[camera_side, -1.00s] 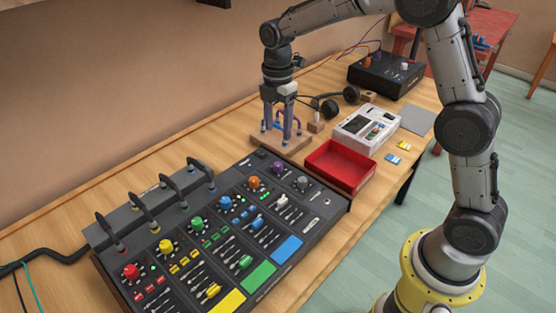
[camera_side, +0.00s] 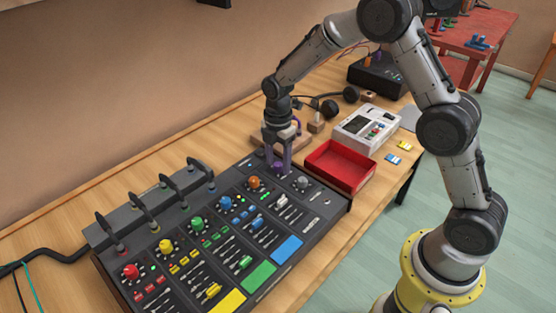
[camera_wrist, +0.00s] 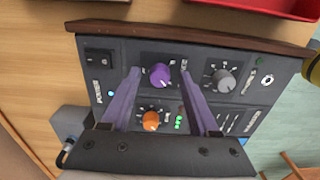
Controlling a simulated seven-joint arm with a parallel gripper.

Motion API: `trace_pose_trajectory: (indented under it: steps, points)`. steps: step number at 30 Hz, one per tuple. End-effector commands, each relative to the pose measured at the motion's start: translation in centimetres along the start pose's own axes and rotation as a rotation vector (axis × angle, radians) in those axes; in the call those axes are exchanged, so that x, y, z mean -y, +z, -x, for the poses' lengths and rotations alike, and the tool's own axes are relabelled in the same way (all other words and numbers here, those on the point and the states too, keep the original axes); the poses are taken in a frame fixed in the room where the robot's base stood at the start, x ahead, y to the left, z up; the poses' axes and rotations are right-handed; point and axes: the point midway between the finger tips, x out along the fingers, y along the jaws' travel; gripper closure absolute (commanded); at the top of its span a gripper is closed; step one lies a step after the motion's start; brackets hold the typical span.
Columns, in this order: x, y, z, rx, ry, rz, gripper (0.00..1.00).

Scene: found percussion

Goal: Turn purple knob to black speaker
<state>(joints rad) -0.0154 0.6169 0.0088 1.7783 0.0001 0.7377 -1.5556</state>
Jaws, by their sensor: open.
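The purple knob (camera_side: 278,168) is at the far end of the dark mixing console (camera_side: 322,222); it also shows in the wrist view (camera_wrist: 160,75). My gripper (camera_side: 280,164) points down at the knob in the side view. In the wrist view my gripper (camera_wrist: 159,70) is open, with one purple finger on each side of the knob. I cannot tell whether the fingers touch it. Small marks surround the knob, but I cannot make out a black speaker mark or the knob's pointer.
A grey knob (camera_wrist: 223,80) and an orange knob (camera_wrist: 151,120) sit close to the purple one. A red tray (camera_side: 340,166) and a white device (camera_side: 367,127) stand behind the console.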

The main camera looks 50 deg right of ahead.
Motion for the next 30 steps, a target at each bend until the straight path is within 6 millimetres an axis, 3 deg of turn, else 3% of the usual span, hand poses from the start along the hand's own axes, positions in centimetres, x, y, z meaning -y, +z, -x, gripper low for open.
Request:
trace_pose_trajectory:
  steps: [2, 12, 23, 30]
  points:
    - [0.0, 0.0, 0.01, 0.0, 0.0, 0.0, 0.43]
    - [-0.01, 0.0, 0.04, 0.0, 0.0, 0.0, 1.0]
    - [-0.01, 0.0, 0.08, 0.0, 0.0, -0.022, 1.0]
    - [0.0, 0.0, 0.06, 0.0, 0.0, -0.132, 1.0]
